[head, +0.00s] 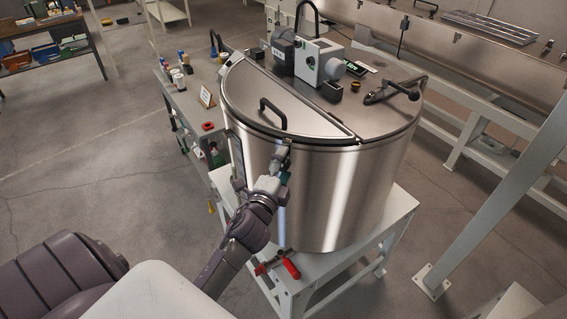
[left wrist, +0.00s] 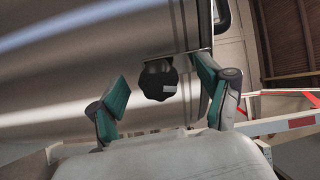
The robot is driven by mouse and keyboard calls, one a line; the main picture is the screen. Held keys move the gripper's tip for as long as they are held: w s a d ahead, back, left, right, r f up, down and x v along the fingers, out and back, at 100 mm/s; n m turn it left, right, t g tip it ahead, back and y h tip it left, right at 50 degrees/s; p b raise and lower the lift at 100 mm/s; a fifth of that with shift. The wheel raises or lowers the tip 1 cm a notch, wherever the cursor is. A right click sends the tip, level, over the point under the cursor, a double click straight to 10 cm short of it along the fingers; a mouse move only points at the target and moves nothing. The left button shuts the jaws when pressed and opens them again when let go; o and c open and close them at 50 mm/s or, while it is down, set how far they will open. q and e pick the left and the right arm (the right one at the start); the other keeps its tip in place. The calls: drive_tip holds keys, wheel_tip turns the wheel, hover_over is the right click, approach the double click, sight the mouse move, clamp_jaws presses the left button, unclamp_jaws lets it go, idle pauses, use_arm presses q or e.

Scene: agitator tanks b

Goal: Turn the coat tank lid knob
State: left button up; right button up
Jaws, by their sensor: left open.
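The coat tank (head: 335,185) is a large steel drum on a pale stand. Its lid (head: 285,95) is down and has a black handle (head: 273,112). The black lid knob (left wrist: 157,80) shows in the left wrist view on the tank's side, between the fingers but farther off, with a small pale mark. My left gripper (head: 280,160) is at the tank's front, just below the lid rim. It also shows in the left wrist view (left wrist: 167,100), with green-padded fingers open on either side of the knob and a gap to it. In the head view the knob is hidden by the gripper.
A motor unit (head: 318,62) and a black clamp handle (head: 392,90) sit on the tank top. A side table (head: 190,100) with bottles stands to the left. A red-handled clamp (head: 290,267) is on the stand below my gripper. A grey post (head: 495,185) rises at the right.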

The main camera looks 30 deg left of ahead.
sight(282, 167)
use_arm(q)
drive_tip(key=shift+v, duration=3.05)
drive_tip(key=s+d+f+n+g+h+b, duration=0.1)
drive_tip(key=s+d+f+n+g+b, duration=0.15)
drive_tip(key=f, duration=1.15)
drive_tip(key=s+d+f+n+g+h+b, duration=0.1)
drive_tip(key=s+f+g+b, duration=0.2)
drive_tip(key=f, duration=1.1)
drive_tip(key=s+d+f+n+g+h+b, duration=0.1)
drive_tip(key=s+d+f+n+g+b, duration=0.15)
drive_tip(key=f, duration=1.15)
drive_tip(key=s+f+n+g+b, duration=0.3)
drive_tip(key=s+f+g, duration=0.1)
drive_tip(key=s+f, duration=0.9)
drive_tip(key=s+d+f+n+g+h+b, duration=0.1)
drive_tip(key=s+f+n+g+b, duration=0.2)
drive_tip(key=s+f, duration=1.1)
drive_tip(key=s+g, duration=0.1)
drive_tip(key=s, duration=0.3)
drive_tip(key=shift+s+d+g, duration=0.25)
drive_tip(key=shift+d+g, duration=0.05)
